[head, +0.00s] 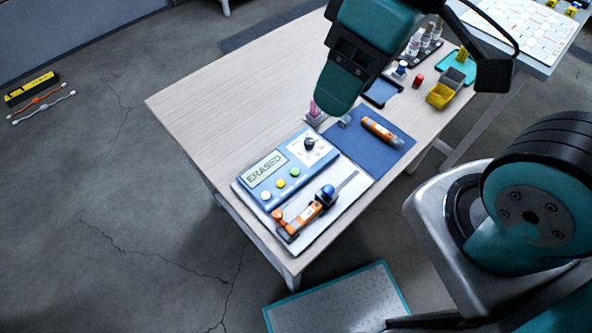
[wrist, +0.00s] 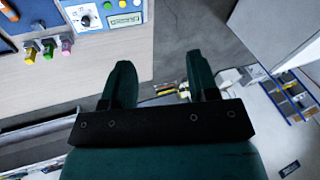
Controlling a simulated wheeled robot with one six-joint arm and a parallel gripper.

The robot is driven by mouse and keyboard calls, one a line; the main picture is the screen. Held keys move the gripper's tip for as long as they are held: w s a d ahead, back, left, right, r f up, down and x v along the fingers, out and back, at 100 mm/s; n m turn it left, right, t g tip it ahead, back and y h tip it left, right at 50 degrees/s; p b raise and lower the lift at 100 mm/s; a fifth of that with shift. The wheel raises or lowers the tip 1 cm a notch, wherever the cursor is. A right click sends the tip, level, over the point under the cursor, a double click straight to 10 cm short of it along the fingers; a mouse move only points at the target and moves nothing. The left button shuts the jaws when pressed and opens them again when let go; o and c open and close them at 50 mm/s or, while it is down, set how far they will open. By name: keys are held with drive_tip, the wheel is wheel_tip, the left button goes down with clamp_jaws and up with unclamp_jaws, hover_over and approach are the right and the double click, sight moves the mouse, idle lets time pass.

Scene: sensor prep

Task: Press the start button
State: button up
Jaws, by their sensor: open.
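The blue device (head: 255,176) lies on a pale board near the table's front left corner. Its screen (head: 267,171) reads "ERAS" and more that I cannot read. Below the screen are a white button (head: 265,195), a yellow button (head: 281,184) and a green button (head: 295,172). Beside the screen is a dark knob (head: 309,144). No start label is readable. My gripper (wrist: 158,60) is open and empty, its fingers apart. In the wrist view the device (wrist: 92,16) shows at the top left, away from the fingers. In the head view my arm's end hangs behind the device; the fingertips are unclear.
A blue mat (head: 372,151) holds an orange cylinder (head: 382,132). Pen-like items in a holder (wrist: 48,48) stand beside the device. A yellow bin (head: 440,96) stands farther back. The table's left part is clear.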

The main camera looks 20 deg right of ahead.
clamp_jaws()
idle(1.7)
